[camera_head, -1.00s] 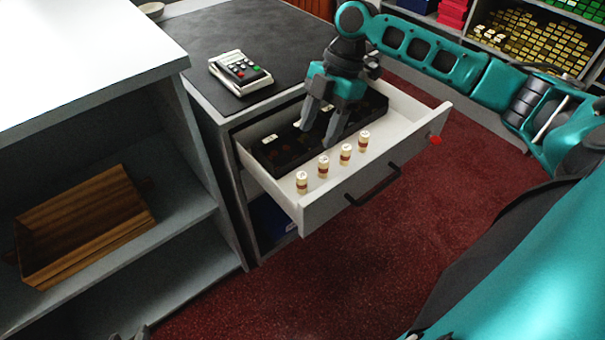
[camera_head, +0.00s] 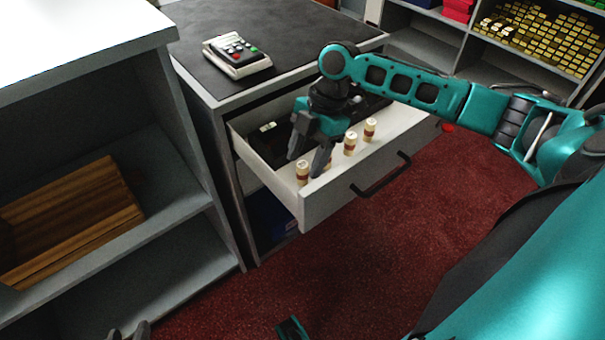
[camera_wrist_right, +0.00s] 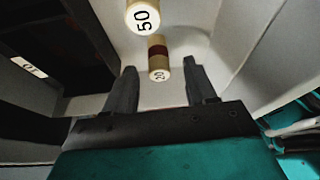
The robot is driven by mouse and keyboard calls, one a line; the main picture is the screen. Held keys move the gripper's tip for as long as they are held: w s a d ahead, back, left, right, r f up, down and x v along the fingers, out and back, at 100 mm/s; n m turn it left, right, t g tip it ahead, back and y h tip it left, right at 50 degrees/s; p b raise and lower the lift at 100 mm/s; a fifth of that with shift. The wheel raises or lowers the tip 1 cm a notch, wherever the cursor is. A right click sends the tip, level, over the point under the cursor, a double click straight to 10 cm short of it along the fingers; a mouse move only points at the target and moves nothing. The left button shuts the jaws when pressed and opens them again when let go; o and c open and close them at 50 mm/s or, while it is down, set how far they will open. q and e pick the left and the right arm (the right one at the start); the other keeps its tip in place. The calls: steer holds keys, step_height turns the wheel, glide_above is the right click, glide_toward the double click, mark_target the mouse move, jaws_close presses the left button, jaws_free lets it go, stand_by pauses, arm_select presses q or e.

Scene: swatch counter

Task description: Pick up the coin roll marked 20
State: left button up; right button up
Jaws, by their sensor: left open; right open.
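Several cream coin rolls with dark red bands stand upright in a row along the front of the open white drawer (camera_head: 335,194). My right gripper (camera_head: 308,158) is open and pointing down over the row. In the right wrist view, a coin roll whose label seems to read 20 (camera_wrist_right: 158,66) shows between the open fingers, not gripped. A roll marked 50 (camera_wrist_right: 143,17) stands just beyond it. In the head view, the end roll (camera_head: 302,172) is clear, and the second is mostly hidden by a finger. My left gripper (camera_head: 128,332) is barely in view at the bottom edge, open and empty.
A black tray (camera_head: 262,143) lies in the drawer behind the rolls. Other rolls stand to the right (camera_head: 350,144). A card terminal (camera_head: 237,55) sits on the dark counter top. A wooden box (camera_head: 75,215) is on the left shelf. Red floor is clear in front.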

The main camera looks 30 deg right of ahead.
mark_target(303, 164)
steer(key=b+x, duration=0.1)
steer(key=x, duration=0.3)
steer(key=shift+a, duration=0.1)
jaws_close()
stand_by(0.3)
